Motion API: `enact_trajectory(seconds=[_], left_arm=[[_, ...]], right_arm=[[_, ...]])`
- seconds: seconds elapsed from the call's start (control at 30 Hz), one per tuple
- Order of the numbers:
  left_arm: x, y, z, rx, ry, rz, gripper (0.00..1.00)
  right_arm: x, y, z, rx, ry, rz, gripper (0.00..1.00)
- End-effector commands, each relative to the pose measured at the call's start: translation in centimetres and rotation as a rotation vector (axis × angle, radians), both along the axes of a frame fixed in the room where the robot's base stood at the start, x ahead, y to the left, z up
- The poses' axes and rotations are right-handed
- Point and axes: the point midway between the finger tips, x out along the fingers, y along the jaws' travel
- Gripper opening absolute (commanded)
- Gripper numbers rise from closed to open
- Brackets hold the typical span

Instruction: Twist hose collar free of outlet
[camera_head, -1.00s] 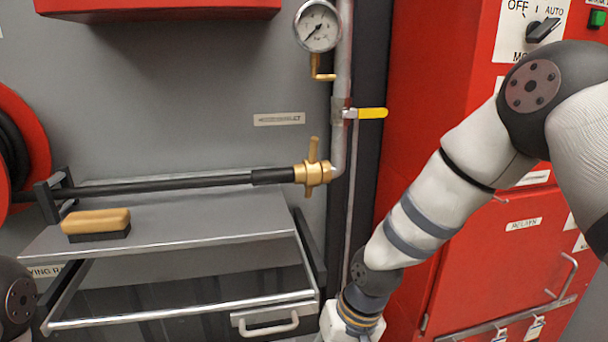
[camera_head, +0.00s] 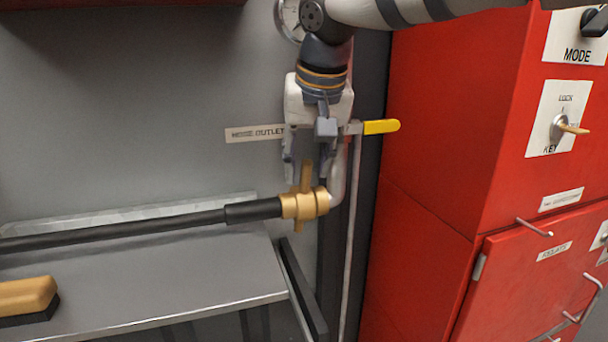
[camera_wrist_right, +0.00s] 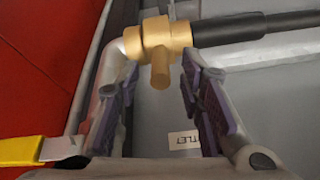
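The brass hose collar (camera_head: 305,204) sits on the outlet pipe (camera_head: 338,180), with the black hose (camera_head: 252,210) running left from it. One lug of the collar points up. My right gripper (camera_head: 306,178) is above the collar, fingers pointing down, open. In the right wrist view the gripper (camera_wrist_right: 155,95) has its purple-padded fingers apart, and the collar (camera_wrist_right: 160,38) lies beyond the fingertips with its lug (camera_wrist_right: 160,68) between them. No finger clearly touches the lug. My left gripper is not in view.
A yellow-handled valve lever (camera_head: 380,127) sticks out right of my gripper. A red cabinet (camera_head: 440,130) stands at the right. A grey shelf (camera_head: 150,270) lies below the hose, with a wooden-backed brush (camera_head: 28,297) on it. The gauge (camera_head: 290,18) is partly hidden by my arm.

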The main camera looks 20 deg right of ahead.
Motion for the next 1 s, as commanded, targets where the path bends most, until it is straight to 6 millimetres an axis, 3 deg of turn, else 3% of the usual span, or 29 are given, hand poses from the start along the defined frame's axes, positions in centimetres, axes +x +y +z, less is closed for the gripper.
enact_trajectory(seconds=[0.2,0.47,0.5,0.63,0.67,1.0], left_arm=[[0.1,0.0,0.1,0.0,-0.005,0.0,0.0],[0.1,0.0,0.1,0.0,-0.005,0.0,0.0],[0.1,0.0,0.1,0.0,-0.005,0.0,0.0],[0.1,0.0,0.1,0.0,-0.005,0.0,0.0],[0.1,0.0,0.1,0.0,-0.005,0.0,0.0],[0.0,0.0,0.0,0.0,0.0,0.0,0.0]], right_arm=[[1.1,0.0,-2.7,0.0,-0.002,0.001,0.35],[1.3,0.0,-3.0,0.0,-0.002,0.002,0.35],[1.3,0.0,-3.0,0.0,-0.002,0.002,0.32],[1.3,0.0,-3.0,0.0,-0.002,0.002,0.03],[1.2,0.0,-3.0,0.0,-0.002,0.002,0.0],[1.8,0.0,-3.1,0.001,-0.014,0.002,0.0]])
